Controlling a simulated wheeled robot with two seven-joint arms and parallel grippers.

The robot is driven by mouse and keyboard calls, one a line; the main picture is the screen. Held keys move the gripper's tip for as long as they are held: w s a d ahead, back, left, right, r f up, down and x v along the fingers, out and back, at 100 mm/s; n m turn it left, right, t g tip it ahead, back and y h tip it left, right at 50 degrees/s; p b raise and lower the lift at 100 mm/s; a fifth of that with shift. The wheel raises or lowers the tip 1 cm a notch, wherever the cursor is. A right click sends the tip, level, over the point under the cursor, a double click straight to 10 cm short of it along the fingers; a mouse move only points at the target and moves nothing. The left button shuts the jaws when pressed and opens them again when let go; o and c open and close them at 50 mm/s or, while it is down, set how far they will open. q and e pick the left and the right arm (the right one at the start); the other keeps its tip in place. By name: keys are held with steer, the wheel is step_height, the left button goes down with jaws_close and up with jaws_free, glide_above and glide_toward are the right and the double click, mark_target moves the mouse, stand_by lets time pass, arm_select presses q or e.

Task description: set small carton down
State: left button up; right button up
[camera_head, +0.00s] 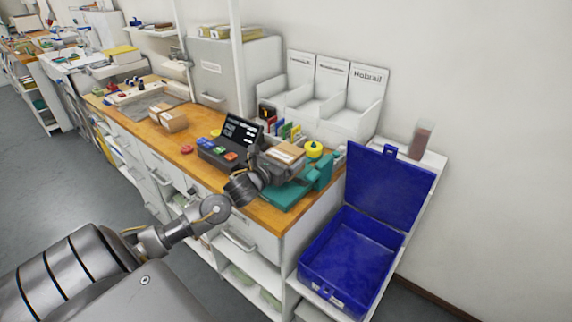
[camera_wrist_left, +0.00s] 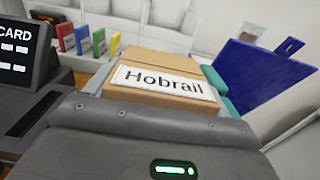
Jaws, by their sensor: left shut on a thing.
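My left gripper (camera_head: 280,158) is shut on a small brown carton (camera_head: 287,152), above the right part of the wooden counter and close to a teal device (camera_head: 297,187). In the left wrist view the carton (camera_wrist_left: 160,94) carries a white label reading "Hobrail" and sits in front of the grey gripper body. The fingers are mostly hidden there. I cannot tell whether the carton touches anything below. My right gripper is not in view.
Behind stand white bins (camera_head: 367,103), the right one labelled "Hobrail". A dark card terminal (camera_head: 240,133) stands left of the carton. An open blue case (camera_head: 343,255) is at right. Two other cartons (camera_head: 173,121) lie further left on the counter.

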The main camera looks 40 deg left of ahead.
arm_select(q)
step_height(320, 180, down, 2)
steer(key=shift+w+f+p, duration=0.1)
steer(key=shift+f+p, duration=0.1)
steer(key=shift+p, duration=0.35)
steer(key=shift+f, duration=0.3)
